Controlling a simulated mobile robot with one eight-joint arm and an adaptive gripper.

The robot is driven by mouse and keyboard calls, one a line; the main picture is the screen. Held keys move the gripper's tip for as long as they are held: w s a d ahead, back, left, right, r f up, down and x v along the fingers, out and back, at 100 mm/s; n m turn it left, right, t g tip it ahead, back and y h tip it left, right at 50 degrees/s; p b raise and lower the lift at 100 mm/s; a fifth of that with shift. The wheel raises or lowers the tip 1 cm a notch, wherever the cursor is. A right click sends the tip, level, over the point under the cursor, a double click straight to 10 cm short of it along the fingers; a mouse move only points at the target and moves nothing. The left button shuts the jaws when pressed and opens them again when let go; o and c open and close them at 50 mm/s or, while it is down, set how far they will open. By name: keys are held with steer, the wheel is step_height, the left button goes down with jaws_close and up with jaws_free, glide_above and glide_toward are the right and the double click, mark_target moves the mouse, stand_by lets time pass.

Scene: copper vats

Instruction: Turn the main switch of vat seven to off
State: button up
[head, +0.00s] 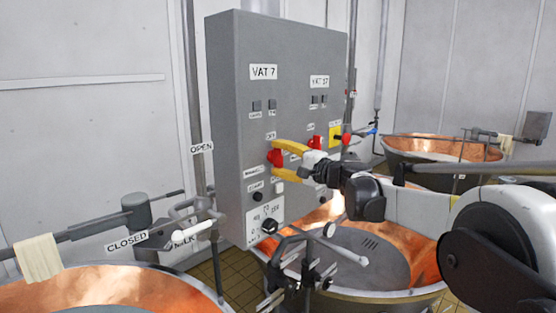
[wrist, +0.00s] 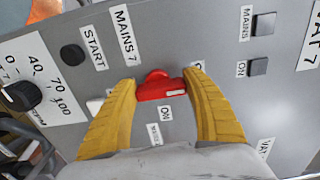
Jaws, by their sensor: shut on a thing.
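The grey control cabinet (head: 228,120) carries a "VAT 7" label (head: 263,72) at its upper left. Below it is a red rotary switch (head: 275,158). In the wrist view my gripper (wrist: 160,82) is shut on the red handle, which lies crosswise between the fingertips. Part of the switch's surrounding lettering is hidden by the fingers.
A black dial (wrist: 22,96) and a black START button (wrist: 72,55) are near my fingers. Copper vats stand around the cabinet, one front left (head: 120,283).

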stand_by(0.4)
steer(key=o, duration=1.2)
steer(key=v, duration=1.2)
